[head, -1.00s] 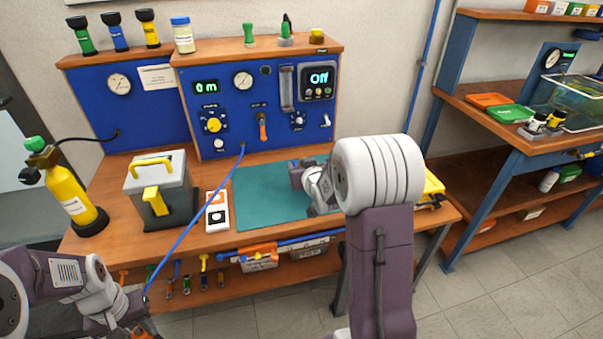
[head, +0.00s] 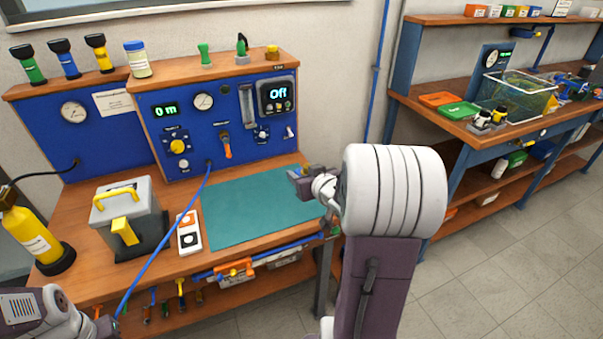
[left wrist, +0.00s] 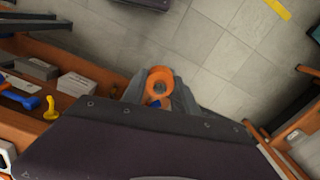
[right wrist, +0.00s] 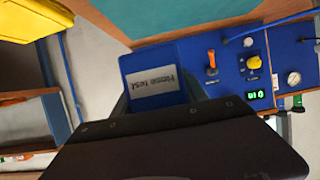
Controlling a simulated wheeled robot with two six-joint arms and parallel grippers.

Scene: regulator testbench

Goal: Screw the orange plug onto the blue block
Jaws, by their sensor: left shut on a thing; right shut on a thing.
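The orange plug (left wrist: 161,80) is ring-shaped in the left wrist view. It sits between the fingers of my left gripper (left wrist: 153,92), which is shut on it. A little blue shows just below the plug. The blue block (right wrist: 153,76), with a white label, shows in the right wrist view. My right gripper (right wrist: 158,98) is shut on it, the fingers mostly hidden behind the block and wrist. In the head view my right gripper (head: 302,183) is at the right edge of the teal mat; the block is not clear there. Plug and block are apart.
The teal mat (head: 250,212) is clear. A blue hose (head: 168,240) runs from the blue panel (head: 215,115) down toward my left arm. Tools hang below the front edge.

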